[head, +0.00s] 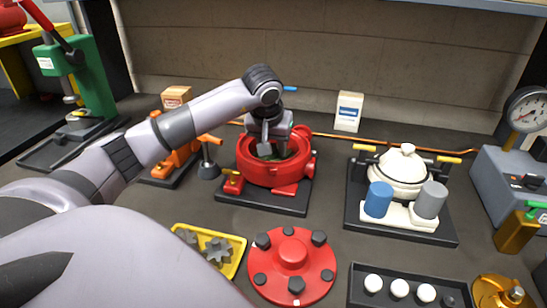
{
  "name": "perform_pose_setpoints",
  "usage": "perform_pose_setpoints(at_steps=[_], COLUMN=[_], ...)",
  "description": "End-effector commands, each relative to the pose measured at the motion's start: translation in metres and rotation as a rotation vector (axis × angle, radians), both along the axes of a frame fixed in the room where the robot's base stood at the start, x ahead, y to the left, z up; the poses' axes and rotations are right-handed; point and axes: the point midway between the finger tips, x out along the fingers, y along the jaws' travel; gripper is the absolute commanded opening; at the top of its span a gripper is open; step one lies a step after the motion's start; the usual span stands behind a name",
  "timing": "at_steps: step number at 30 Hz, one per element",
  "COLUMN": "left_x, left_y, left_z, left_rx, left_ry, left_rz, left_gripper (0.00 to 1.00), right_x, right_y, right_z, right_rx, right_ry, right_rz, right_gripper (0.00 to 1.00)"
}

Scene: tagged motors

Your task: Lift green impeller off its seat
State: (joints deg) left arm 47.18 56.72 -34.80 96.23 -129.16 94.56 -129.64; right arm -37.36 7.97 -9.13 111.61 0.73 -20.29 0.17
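The green impeller (287,153) shows only as a small dark-green patch inside the open red housing (260,175) at the middle of the head view. The housing wall and my gripper hide most of it. My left gripper (272,150) points down into the housing, its fingertips at or just above the impeller. I cannot tell whether the fingers touch or grip it. The housing stands on a dark base plate (290,207). My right gripper is not in view.
A red round cover (292,264) with dark knobs lies in front, beside a yellow tray (232,266) with grey gears. A white housing (400,170) with blue and grey cylinders stands right. An orange device (176,157) stands left. A small white box (348,111) is behind.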

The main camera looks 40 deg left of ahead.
Motion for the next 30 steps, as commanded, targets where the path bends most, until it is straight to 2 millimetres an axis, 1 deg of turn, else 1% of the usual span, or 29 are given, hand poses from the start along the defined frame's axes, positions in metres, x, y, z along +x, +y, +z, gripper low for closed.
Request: perform_pose_setpoints(at_steps=[1, 3, 14, 19, 23, 26, 30], left_x=[0.0, 0.0, 0.001, 0.001, 0.001, 0.001, 0.001], left_y=[0.0, 0.0, 0.0, 0.0, 0.001, 0.0, 0.0], left_z=[0.0, 0.0, 0.003, 0.011, 0.026, 0.041, 0.067], left_rx=[0.0, 0.0, 0.0, 0.0, 0.001, 0.0, 0.0], left_ry=[0.0, 0.0, -0.005, -0.007, -0.009, -0.01, -0.009], left_rz=[0.0, 0.0, 0.0, 0.001, 0.001, 0.001, 0.001], left_gripper=[0.21, 0.0, 0.0, 0.0, 0.0, 0.0, 0.0], right_x=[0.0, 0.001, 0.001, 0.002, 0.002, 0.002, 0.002], right_y=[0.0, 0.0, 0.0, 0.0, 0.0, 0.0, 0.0], right_z=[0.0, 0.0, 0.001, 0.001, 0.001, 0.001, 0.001], right_rx=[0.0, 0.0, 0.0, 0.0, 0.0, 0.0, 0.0], right_ry=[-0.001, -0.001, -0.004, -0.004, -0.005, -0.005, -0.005], right_rz=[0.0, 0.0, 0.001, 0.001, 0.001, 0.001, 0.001], right_gripper=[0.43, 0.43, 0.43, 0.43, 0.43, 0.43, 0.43])
